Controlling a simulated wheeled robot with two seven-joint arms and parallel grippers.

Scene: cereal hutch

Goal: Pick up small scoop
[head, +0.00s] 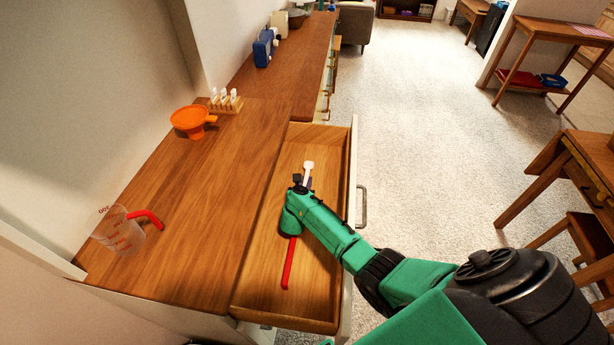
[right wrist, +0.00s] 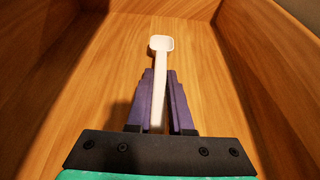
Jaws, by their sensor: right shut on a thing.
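The small scoop (right wrist: 159,52) is white, with a squarish bowl and a long handle. In the right wrist view its handle lies between the two purple fingers of my right gripper (right wrist: 160,98), which is shut on it. In the head view the scoop (head: 308,167) shows beyond the tip of my right gripper (head: 306,183), over the open wooden drawer (head: 318,300). I cannot tell whether the scoop touches the drawer floor. My left gripper is not in view.
A red stick-like thing (head: 290,263) lies in the drawer, partly behind my arm. On the counter (head: 195,235) stand a clear measuring cup (head: 118,230) with a red handle, an orange funnel (head: 192,121) and a small rack of vials (head: 226,101). The drawer walls surround the gripper.

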